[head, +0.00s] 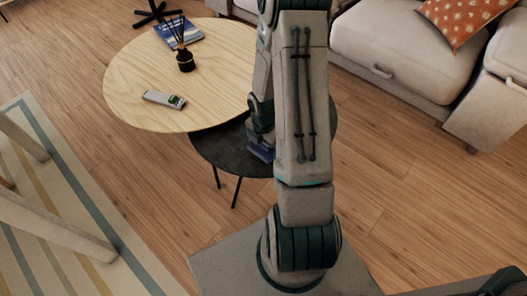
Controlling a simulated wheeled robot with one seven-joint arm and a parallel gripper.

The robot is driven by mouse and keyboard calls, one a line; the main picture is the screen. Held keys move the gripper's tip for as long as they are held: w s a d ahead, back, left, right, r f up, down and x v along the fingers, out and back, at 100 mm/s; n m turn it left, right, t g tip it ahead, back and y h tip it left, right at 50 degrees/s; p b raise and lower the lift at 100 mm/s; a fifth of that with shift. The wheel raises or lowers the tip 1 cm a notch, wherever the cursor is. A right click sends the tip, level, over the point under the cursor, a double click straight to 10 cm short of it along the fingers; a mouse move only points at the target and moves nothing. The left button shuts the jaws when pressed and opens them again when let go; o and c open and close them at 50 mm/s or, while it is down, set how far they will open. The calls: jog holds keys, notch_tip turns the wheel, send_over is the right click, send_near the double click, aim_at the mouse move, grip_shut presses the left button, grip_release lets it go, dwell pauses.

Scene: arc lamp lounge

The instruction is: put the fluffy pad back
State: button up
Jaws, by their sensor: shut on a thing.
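My gripper (261,143) is low over the black round side table (222,152), partly hidden behind my own arm. It is shut on a small dark bluish thing (261,153) that shows at its lower end. Too little shows to tell whether this is the fluffy pad, or whether it touches the table. No other fluffy pad is plainly visible.
A larger round wooden table (130,75) overlaps the black one. It bears a reed diffuser (185,60), a blue book (180,30) and a small grey device (164,99). A sofa (395,55) stands at right, a striped rug (85,215) lies at left.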

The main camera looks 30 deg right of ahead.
aim_at(263, 151)
jog(key=shift+f+b, duration=0.6)
jog(key=shift+f, duration=1.15)
jog(key=shift+f, duration=0.2)
jog(key=o, duration=0.8)
jog(key=shift+c, duration=0.2)
jog(key=shift+r, duration=0.15)
